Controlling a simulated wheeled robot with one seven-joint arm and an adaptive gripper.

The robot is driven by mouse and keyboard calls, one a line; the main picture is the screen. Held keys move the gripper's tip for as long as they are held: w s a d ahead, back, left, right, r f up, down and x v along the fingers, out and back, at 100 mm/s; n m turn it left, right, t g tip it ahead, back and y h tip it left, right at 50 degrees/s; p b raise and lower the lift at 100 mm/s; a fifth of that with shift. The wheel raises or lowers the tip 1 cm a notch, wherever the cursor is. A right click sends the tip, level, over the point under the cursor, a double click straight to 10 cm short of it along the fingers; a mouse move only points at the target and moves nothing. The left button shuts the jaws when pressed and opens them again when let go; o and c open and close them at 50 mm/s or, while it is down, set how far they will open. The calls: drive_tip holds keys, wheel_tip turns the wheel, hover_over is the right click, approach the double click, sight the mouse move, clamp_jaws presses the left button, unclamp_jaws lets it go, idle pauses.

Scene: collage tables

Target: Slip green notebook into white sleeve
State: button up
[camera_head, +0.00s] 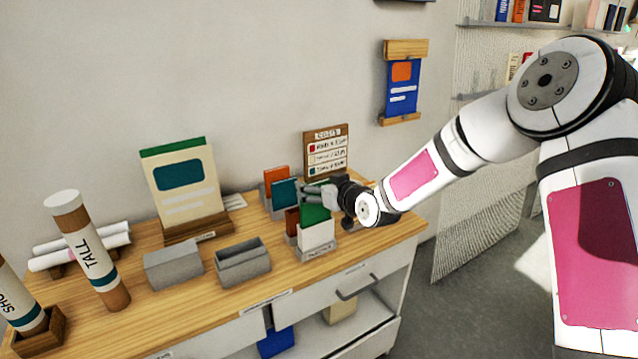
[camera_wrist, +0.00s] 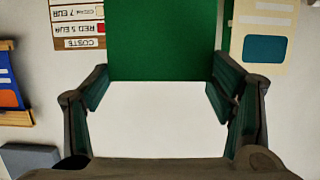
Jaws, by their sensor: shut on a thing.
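The green notebook (camera_head: 315,213) shows just above and behind the white sleeve (camera_head: 317,236), which stands upright in a small grey holder. My gripper (camera_head: 318,194) is at the notebook's upper part and is shut on it. In the wrist view, the green face (camera_wrist: 160,40) fills the top centre, and a white surface lies between my fingers (camera_wrist: 160,95). The wrist picture is upside down. Whether the notebook's lower edge is inside the sleeve or behind it is hidden.
A costs sign (camera_head: 327,150) stands behind my gripper. Orange and teal items (camera_head: 284,192) stand to its left. A grey open box (camera_head: 243,263), a grey block (camera_head: 173,265) and a poster stand (camera_head: 186,188) are farther left on the wooden table top (camera_head: 215,305).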

sight(317, 214)
drive_tip(key=shift+f+b, duration=0.4)
drive_tip(key=shift+f, duration=1.55)
drive_tip(key=shift+f+b, duration=0.75)
drive_tip(key=shift+f, duration=2.15)
drive_tip(key=o, duration=1.7)
drive_tip(key=shift+c, duration=0.2)
drive_tip(key=v, duration=1.2)
